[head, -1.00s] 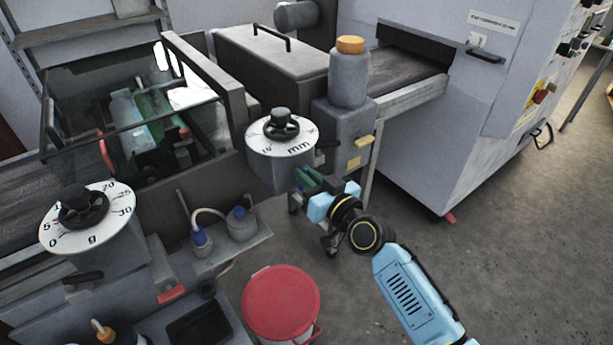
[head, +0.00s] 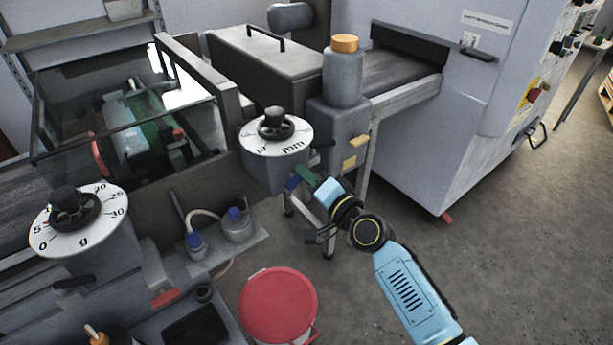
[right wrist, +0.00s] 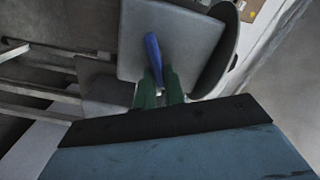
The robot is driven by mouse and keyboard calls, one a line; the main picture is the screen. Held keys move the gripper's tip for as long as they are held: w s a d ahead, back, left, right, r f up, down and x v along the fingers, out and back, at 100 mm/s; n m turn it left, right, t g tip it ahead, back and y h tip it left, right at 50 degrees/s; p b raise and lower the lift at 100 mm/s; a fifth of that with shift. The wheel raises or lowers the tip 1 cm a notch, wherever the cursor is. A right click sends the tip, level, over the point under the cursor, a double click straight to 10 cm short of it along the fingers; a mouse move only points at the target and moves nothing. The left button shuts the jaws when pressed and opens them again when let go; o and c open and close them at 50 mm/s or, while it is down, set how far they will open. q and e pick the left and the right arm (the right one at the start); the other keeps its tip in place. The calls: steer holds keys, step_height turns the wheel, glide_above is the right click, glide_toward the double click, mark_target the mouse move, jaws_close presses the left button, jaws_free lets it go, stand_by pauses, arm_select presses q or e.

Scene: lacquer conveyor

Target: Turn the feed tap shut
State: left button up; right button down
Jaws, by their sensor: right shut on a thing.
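The feed tap shows as a blue lever (right wrist: 153,55) in the right wrist view, in front of a grey block below the "mm" dial. In the head view a small blue part of it (head: 292,183) shows at the fingertips. My right gripper (head: 302,178) is shut on the lever; its green fingertips (right wrist: 158,90) stand on either side of the lever's lower end. The fingers hide part of the lever, and the tap body is hard to make out. My left gripper is not in view.
The "mm" dial (head: 297,144) sits just above the gripper, and a grey bottle with an orange cap (head: 343,75) stands behind. A red-lidded bucket (head: 278,305) is on the floor to the left of my right arm. Open floor lies to the right.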

steer(key=m, duration=0.2)
steer(key=f+m, duration=0.1)
steer(key=m, duration=0.2)
steer(key=shift+m, duration=0.3)
stand_by(0.4)
steer(key=c, duration=1.5)
jaws_free()
steer(key=shift+d, duration=0.1)
steer(key=v, duration=1.3)
steer(key=shift+s+d, duration=0.1)
steer(key=shift+s, duration=0.05)
